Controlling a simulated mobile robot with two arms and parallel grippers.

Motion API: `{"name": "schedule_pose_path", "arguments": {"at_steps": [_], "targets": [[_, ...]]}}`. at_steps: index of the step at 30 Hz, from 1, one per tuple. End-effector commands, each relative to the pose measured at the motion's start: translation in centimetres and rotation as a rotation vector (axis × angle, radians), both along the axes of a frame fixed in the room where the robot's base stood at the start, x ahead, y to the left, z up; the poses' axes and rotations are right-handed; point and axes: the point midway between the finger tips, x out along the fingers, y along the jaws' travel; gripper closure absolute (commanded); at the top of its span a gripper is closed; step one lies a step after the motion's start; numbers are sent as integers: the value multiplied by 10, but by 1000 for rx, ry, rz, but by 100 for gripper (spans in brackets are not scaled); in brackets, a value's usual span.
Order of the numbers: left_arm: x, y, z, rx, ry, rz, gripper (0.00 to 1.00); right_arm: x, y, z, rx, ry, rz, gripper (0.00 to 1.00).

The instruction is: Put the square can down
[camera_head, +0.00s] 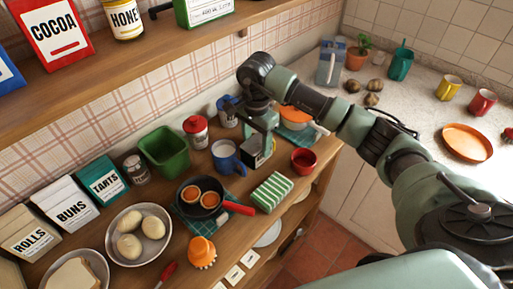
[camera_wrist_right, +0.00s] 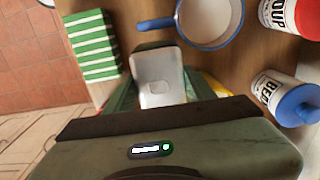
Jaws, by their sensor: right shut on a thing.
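The square can (camera_head: 251,159) is small, with a dark and pale side, and is partly hidden by my right gripper (camera_head: 262,136). My right gripper is shut on it from above, over the wooden counter (camera_head: 225,252). I cannot tell whether the can touches the counter. In the right wrist view the can's pale grey top (camera_wrist_right: 158,72) sits between the green fingers of my right gripper (camera_wrist_right: 158,92). My left gripper is not in view.
A pan (camera_head: 186,208) with a red handle lies at the left. An upper shelf (camera_head: 165,45) overhangs the back.

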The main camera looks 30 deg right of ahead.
Motion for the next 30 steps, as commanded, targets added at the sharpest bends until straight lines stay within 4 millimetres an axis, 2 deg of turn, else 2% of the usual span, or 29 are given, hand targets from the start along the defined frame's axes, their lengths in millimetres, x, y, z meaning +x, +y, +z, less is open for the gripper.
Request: {"name": "schedule_pose_path", "arguments": {"at_steps": [3,7,17,18,20,30], "targets": [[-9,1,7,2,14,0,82,-1,1,-15,2,5,0,100],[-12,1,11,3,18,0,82,-1,0,-31,1,3,-1,100],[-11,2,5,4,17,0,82,0,0,-36,0,0,0,100],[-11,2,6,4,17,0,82,0,0,-36,0,1,0,40],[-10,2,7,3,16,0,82,-1,0,-36,-1,2,1,24],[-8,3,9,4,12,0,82,-1,0,-34,0,2,1,24]]}}
